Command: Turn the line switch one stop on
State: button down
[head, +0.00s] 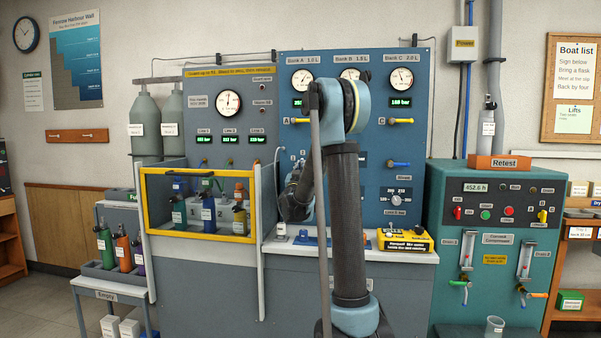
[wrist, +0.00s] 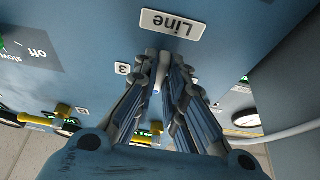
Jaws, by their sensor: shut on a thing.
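My gripper (wrist: 158,62) is at the blue panel, its two long fingers closed together just below the upside-down "Line" label (wrist: 173,23) in the wrist view. A pale sliver of the line switch (wrist: 157,79) shows between the fingers; most of it is hidden by them, so its pointer cannot be read. A small "3" label (wrist: 122,68) sits left of the fingertips. In the head view my gripper (head: 300,165) is against the blue panel (head: 350,62), left of my upright arm, and the switch itself cannot be made out there.
In the wrist view, an "off" and "slow" plate (wrist: 29,49) lies left, with yellow valve handles (wrist: 36,119) below. A pale hose (wrist: 275,133) runs at the right. In the head view, a yellow-framed case (head: 200,234) stands left and a yellow box (head: 405,241) right on the bench.

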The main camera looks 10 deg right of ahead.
jog(key=shift+w+a, duration=0.1)
jog(key=c, duration=1.7)
grip_release()
jog(key=shift+o, duration=0.2)
jog(key=v, duration=1.2)
